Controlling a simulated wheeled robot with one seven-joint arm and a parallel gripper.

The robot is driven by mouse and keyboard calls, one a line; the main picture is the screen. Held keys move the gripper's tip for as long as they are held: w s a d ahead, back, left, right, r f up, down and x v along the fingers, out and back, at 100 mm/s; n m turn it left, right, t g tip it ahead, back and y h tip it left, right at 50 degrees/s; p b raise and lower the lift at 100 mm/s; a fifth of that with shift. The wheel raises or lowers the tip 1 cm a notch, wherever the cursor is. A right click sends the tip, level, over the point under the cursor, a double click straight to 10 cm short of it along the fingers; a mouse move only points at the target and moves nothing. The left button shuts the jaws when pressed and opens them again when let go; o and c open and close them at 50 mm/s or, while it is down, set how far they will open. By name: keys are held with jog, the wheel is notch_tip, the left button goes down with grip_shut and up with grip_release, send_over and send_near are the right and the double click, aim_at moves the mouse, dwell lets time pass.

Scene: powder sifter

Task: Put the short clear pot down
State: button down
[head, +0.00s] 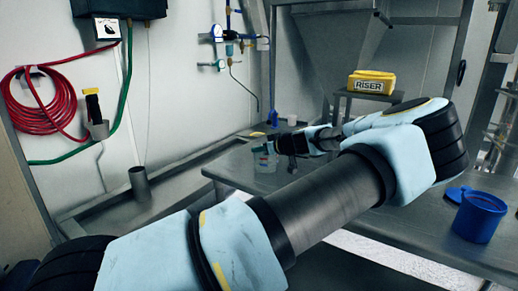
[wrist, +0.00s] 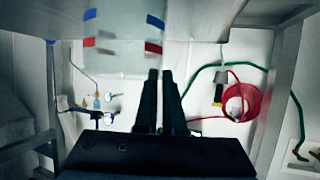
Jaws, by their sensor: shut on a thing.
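The short clear pot (head: 264,161) is see-through with small blue and red marks, at the far left part of the metal table (head: 240,172). My gripper (head: 276,146) is shut on it, reaching in from the right. In the wrist view the pot (wrist: 118,45) fills the upper middle, beyond the two dark fingers of my gripper (wrist: 160,78), which are close together at its near wall. The pot's base is too small in the head view to tell whether it touches the table.
A blue jug (head: 480,217) stands at the table's right, with a blue lid (head: 457,193) near it. A yellow "RISER" box (head: 371,83) sits on a small stand behind my arm. A small pale cup (head: 292,119) is behind my gripper. A red hose (head: 38,100) hangs on the left wall.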

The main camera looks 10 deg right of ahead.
jog(key=c, duration=1)
grip_release()
jog(key=shift+o, duration=0.2)
jog(key=b+v, duration=0.4)
jog(key=v, duration=0.7)
jog(key=s+a+f+g, duration=0.2)
jog(key=a+f+g, duration=0.2)
jog(key=a+f, duration=0.5)
jog(key=s+a+f+g, duration=0.2)
jog(key=a+f+g, duration=0.3)
jog(key=a, duration=0.9)
jog(key=s+a+r+m+h, duration=0.3)
jog(key=s, duration=0.5)
jog(key=s+a+r+m+g+h, duration=0.1)
jog(key=s+a+r+m+h, duration=0.2)
jog(key=s, duration=0.5)
jog(key=shift+a, duration=0.7)
jog(key=shift+s, duration=0.15)
